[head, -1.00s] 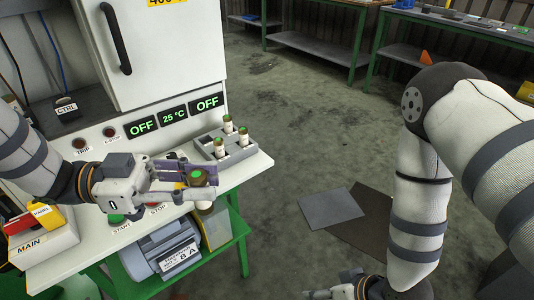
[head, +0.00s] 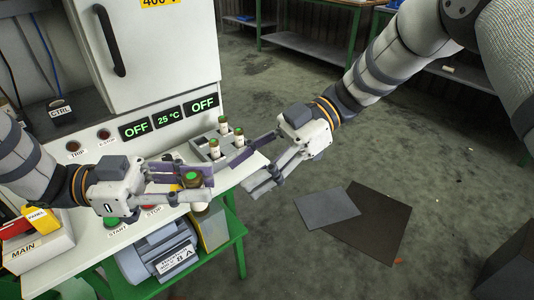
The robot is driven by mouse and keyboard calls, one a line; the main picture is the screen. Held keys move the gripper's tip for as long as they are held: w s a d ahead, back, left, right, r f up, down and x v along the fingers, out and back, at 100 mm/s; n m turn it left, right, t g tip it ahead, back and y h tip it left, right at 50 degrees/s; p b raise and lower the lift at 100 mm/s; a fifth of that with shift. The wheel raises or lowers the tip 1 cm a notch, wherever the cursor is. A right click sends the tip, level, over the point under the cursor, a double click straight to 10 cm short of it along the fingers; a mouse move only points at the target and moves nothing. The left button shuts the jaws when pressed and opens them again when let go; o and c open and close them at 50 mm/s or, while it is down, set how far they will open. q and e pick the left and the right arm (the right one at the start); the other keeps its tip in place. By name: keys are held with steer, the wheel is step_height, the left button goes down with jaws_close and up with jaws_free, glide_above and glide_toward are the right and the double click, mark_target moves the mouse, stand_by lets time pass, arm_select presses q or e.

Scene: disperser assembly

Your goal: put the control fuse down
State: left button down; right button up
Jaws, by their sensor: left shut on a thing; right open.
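My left gripper (head: 207,176) is shut on the control fuse (head: 193,179), a brown-capped cylinder with a green top and a pale lower body. It holds the fuse over the front edge of the white bench, below the grey fuse rack (head: 198,143) in the picture. My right gripper (head: 246,173) is open and empty, its fingers spread at the bench's right corner. They are close to the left gripper's fingertips and the rack. Three similar fuses stand upright in the rack, one of them (head: 239,137) at its right. The black CTRL holder (head: 62,113) is at the back left.
The white cabinet (head: 160,50) stands behind the panel with its OFF displays (head: 135,129). Green START (head: 112,223) and red STOP buttons lie close under the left gripper. A MAIN box (head: 38,250) is at left. A motor (head: 160,253) sits below the bench.

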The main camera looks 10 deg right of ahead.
steer(key=x, duration=0.8)
steer(key=shift+a, duration=0.15)
jaws_close()
arm_select(q)
steer(key=c, duration=1.3)
jaws_free()
steer(key=shift+a, duration=0.1)
